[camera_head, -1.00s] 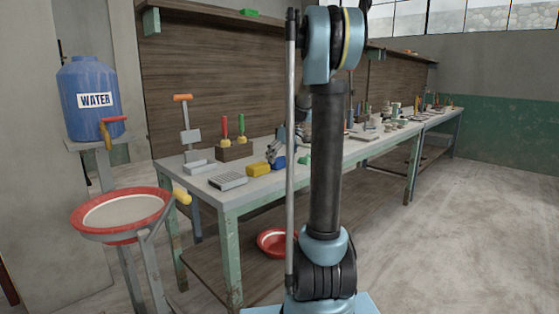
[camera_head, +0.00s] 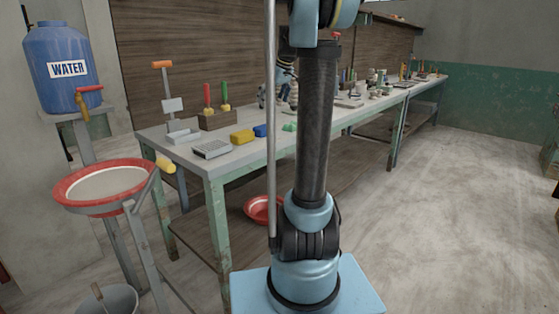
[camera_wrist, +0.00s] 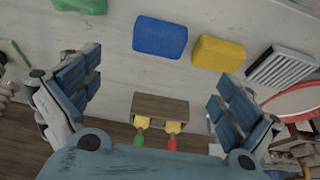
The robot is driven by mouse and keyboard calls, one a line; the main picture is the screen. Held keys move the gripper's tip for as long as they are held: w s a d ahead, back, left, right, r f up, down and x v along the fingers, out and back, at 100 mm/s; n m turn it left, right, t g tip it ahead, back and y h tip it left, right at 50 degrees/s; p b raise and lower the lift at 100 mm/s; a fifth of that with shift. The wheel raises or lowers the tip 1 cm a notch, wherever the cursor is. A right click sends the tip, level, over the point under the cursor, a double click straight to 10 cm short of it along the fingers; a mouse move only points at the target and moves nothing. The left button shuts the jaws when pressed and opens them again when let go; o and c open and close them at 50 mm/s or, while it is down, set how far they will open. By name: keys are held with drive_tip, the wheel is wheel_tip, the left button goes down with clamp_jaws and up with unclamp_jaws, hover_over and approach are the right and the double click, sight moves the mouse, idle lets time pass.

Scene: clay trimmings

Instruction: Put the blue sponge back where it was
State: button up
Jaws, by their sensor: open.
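The blue sponge (camera_head: 260,130) lies on the workbench (camera_head: 232,160), just right of the yellow sponge (camera_head: 242,136) in the head view. In the wrist view the blue sponge (camera_wrist: 160,37) lies flat beside the yellow sponge (camera_wrist: 218,53), with a small gap between them. My gripper (camera_wrist: 155,95) is open and empty, its fingers wide apart above the bench. In the head view my gripper (camera_head: 278,95) is above and behind the blue sponge, partly hidden by my arm.
A green block (camera_head: 289,127) lies right of the blue sponge. A grey ridged block (camera_head: 212,149) lies left of the yellow sponge. A wooden holder (camera_head: 215,121) with red and green handled tools stands behind. Pots crowd the bench farther right.

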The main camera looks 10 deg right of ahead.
drive_tip(key=s+a+f+m+h, duration=0.1)
drive_tip(key=s+f+m, duration=0.1)
drive_tip(key=s+f, duration=0.6)
drive_tip(key=s+a+f+m+g, duration=0.1)
drive_tip(key=s+f, duration=0.7)
drive_tip(key=s, duration=1)
drive_tip(key=s+a+f+m+h, duration=0.1)
drive_tip(key=s+f+m, duration=0.3)
drive_tip(key=s+f, duration=0.5)
drive_tip(key=s, duration=0.5)
drive_tip(key=shift+h, duration=0.3)
drive_tip(key=shift+w+a+f, duration=0.1)
